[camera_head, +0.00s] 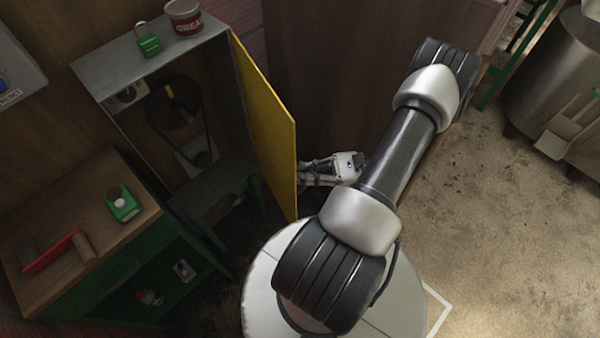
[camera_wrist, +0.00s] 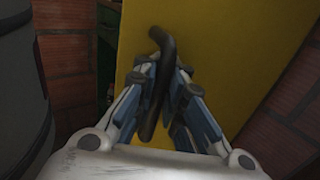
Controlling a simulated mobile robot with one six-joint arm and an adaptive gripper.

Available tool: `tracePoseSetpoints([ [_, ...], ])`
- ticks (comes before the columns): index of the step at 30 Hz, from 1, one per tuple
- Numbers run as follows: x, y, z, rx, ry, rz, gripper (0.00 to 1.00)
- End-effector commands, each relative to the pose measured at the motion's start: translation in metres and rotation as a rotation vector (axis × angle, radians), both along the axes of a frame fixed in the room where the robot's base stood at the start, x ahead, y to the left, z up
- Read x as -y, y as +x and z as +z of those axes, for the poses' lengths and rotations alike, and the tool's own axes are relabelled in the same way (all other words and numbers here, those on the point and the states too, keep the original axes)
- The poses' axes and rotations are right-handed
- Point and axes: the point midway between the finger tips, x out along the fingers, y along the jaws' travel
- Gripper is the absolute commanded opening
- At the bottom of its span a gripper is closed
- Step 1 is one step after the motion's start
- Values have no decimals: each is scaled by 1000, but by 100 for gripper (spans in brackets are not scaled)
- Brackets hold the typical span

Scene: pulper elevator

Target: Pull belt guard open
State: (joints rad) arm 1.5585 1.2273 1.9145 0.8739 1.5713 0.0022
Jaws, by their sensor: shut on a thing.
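The yellow belt guard (camera_head: 265,120) stands swung out from the front right edge of the grey cabinet (camera_head: 160,52), so the belt and dark pulley (camera_head: 172,103) inside show. In the wrist view the guard (camera_wrist: 215,45) fills the middle, with a dark bar handle (camera_wrist: 162,42) on its face. My gripper (camera_wrist: 160,88) is shut on the handle, with the bar running between its two fingers. In the head view my gripper (camera_head: 312,173) reaches the guard's lower right face; the handle is hidden there.
A red grease tin (camera_head: 185,18) and a green padlock (camera_head: 148,40) sit on the cabinet top. A wooden-topped bench (camera_head: 65,205) with a green box (camera_head: 122,203) stands at left. A metal vessel (camera_head: 555,80) stands at right. Floor (camera_head: 490,230) at right is clear.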

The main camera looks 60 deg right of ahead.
Motion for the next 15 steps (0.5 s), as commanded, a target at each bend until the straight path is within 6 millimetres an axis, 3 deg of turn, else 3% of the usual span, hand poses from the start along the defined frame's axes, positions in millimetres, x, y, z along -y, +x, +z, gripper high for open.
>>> tracePoseSetpoints([
  [1,-3,-2,-2,-5,0,8,0],
  [3,-2,-2,-2,-4,-1,7,11],
  [12,-2,-1,-1,-2,-1,5,31],
  [15,-1,-1,-1,-1,-1,5,31],
])
